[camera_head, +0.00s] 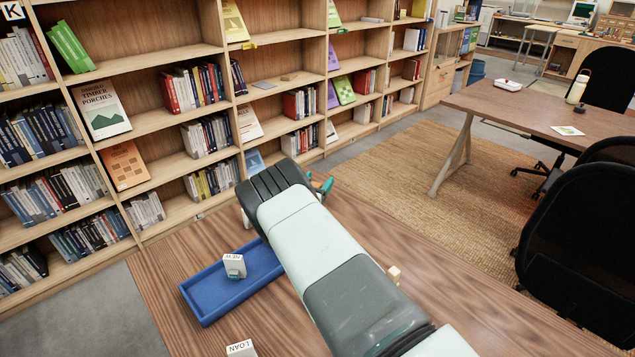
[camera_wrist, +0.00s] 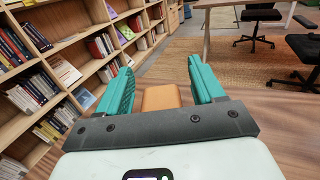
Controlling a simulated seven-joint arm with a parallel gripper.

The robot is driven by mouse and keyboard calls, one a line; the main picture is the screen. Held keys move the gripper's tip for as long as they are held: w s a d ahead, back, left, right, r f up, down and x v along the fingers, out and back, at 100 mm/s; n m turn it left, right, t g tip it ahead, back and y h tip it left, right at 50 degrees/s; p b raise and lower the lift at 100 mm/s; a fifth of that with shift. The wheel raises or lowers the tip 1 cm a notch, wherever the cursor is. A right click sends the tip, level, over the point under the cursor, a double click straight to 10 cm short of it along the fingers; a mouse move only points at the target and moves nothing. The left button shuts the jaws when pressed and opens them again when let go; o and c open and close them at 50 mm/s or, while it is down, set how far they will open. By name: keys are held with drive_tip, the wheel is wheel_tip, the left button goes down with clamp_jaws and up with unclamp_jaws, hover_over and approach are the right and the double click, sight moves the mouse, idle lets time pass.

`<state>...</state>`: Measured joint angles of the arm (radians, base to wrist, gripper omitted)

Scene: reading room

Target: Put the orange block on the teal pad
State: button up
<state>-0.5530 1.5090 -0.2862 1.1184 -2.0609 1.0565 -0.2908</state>
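The orange block (camera_wrist: 161,97) shows in the wrist view, in the gap between my gripper's two teal fingers. My gripper (camera_wrist: 161,85) is open, with a visible gap between the block and each finger. I cannot tell whether the block is fully between the fingertips or a little beyond them. In the head view my arm hides most of the gripper; only a bit of teal finger (camera_head: 324,187) shows past the arm. I see no teal pad in either view; it may be hidden behind my arm.
A blue tray (camera_head: 205,313) on the wooden table holds a pale block marked NEW (camera_head: 234,266). A pale LOAN block (camera_head: 241,348) stands near the front edge. A small wooden piece (camera_head: 393,274) lies right of my arm. Bookshelves (camera_head: 165,119) stand behind; the table's right side is clear.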

drive_tip(key=shift+s+a+r, duration=0.15)
drive_tip(key=shift+s, duration=0.1)
drive_tip(key=v, duration=1.1)
drive_tip(key=shift+s, duration=0.2)
